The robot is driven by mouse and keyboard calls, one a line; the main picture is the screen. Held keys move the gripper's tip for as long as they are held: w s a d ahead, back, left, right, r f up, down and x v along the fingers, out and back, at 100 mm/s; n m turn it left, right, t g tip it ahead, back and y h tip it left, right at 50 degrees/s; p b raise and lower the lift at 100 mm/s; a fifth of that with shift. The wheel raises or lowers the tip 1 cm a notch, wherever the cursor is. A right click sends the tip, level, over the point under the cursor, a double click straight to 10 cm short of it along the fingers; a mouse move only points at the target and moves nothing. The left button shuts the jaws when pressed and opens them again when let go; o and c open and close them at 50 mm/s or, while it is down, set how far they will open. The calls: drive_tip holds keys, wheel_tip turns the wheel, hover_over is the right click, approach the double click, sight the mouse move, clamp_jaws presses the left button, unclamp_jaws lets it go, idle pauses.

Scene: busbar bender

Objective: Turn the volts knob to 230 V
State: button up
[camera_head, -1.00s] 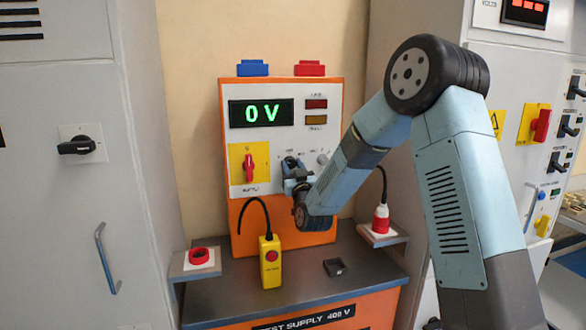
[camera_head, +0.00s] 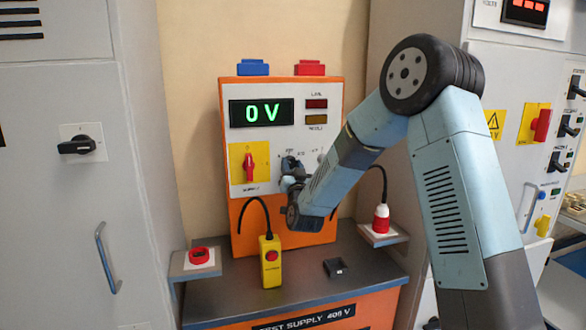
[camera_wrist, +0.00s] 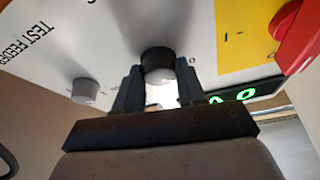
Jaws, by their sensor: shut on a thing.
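The test supply panel (camera_head: 233,200) has a white face in an orange box, and its green display (camera_head: 262,112) reads 0 V. The dark knob (camera_wrist: 157,57) at the panel's lower middle appears to be the volts knob. In the head view my gripper (camera_head: 291,178) is at this knob and hides most of it, so its pointer cannot be read. In the wrist view my gripper (camera_wrist: 160,72) has one finger on each side of the knob and is shut on it.
A red switch (camera_head: 249,166) on a yellow plate is left of the knob. A small grey knob (camera_wrist: 86,91) is on its other side. A yellow pendant (camera_head: 270,262) stands on the bench below. A red plug (camera_head: 381,219) is on the right shelf.

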drive_tip(key=m+h, duration=0.1)
drive_tip(key=m, duration=0.2)
drive_tip(key=m+h, duration=0.2)
drive_tip(key=m, duration=0.1)
drive_tip(key=shift+m+g+h, duration=0.35)
drive_tip(key=shift+m+h, duration=0.2)
drive_tip(key=shift+m, duration=0.75)
drive_tip(key=shift+m+g+h, duration=0.35)
drive_tip(key=shift+m+h, duration=0.2)
drive_tip(key=shift+m, duration=1.05)
drive_tip(key=o, duration=1.1)
drive_tip(key=shift+c, duration=0.2)
drive_tip(key=v, duration=1.3)
drive_tip(key=shift+s, duration=0.45)
